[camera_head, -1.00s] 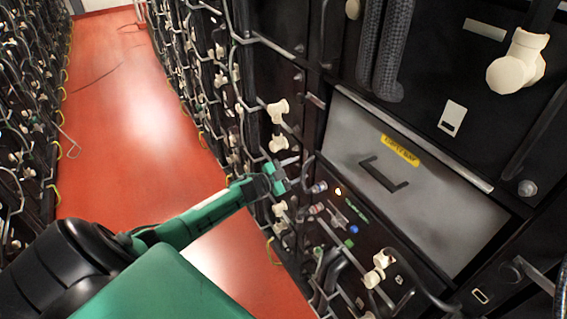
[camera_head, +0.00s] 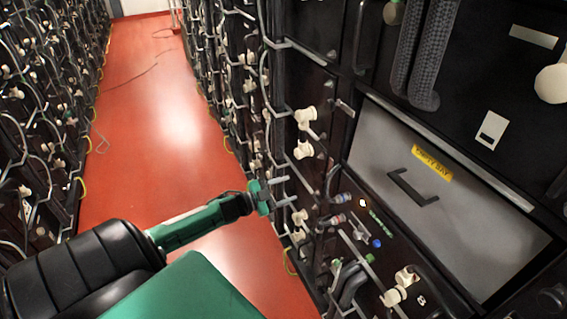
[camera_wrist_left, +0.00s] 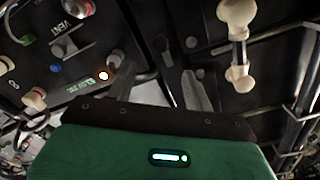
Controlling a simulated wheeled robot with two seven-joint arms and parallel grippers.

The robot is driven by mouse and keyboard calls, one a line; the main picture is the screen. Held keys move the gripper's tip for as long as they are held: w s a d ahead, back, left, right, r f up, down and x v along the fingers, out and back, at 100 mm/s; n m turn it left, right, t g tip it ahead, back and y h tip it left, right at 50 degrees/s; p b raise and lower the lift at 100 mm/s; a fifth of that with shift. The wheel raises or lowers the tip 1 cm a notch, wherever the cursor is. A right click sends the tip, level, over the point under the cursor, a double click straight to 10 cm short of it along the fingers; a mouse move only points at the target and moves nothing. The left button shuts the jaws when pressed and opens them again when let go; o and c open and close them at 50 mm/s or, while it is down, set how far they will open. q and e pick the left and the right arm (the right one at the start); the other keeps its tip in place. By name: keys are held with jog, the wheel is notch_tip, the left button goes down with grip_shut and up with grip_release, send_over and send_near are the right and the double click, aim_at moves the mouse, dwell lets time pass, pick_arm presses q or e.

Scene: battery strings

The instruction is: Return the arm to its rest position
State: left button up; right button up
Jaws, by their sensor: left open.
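My left arm (camera_head: 200,222) comes in from the lower left in the head view and reaches across the aisle toward the battery rack on the right. My left gripper (camera_head: 284,191) is open, with its two fingers pointing right near the rack front and nothing seen between them. In the left wrist view the gripper (camera_wrist_left: 160,82) shows its two grey fingers apart, with dark rack panel beyond. I cannot tell whether the fingertips touch anything. My right gripper is in neither view.
The rack front has cream connectors (camera_head: 304,149), a grey panel with a yellow label and dark handle (camera_head: 413,188), a blue knob (camera_head: 376,243) and ribbed hoses (camera_head: 428,60). The red floor (camera_head: 150,120) is open along the aisle. Another rack (camera_head: 40,110) lines the left.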

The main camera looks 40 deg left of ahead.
pick_arm(q)
jog(key=shift+s, duration=0.15)
jog(key=shift+a+f, duration=0.1)
dwell(0.4)
jog(key=s+f+n+g+y, duration=0.2)
jog(key=s+f, duration=0.3)
jog(key=f, duration=0.6)
jog(key=s+d+f+n+g+y, duration=0.1)
jog(key=s+f+n+g+y, duration=0.3)
jog(key=f, duration=0.7)
jog(key=s+f+n+y, duration=0.1)
jog(key=s+f, duration=0.5)
jog(key=f, duration=0.4)
jog(key=s+d+f+g, duration=0.3)
jog(key=s+d+f, duration=0.3)
jog(key=s, duration=0.5)
jog(key=s+d+f+n+g, duration=0.1)
jog(key=s+d+f+g, duration=0.2)
jog(key=s+d+f, duration=0.4)
jog(key=s+d+f+g, duration=0.3)
jog(key=s+d+f, duration=0.4)
jog(key=s, duration=0.9)
jog(key=shift+d+f+n+g, duration=0.2)
jog(key=shift+d+n+g, duration=0.1)
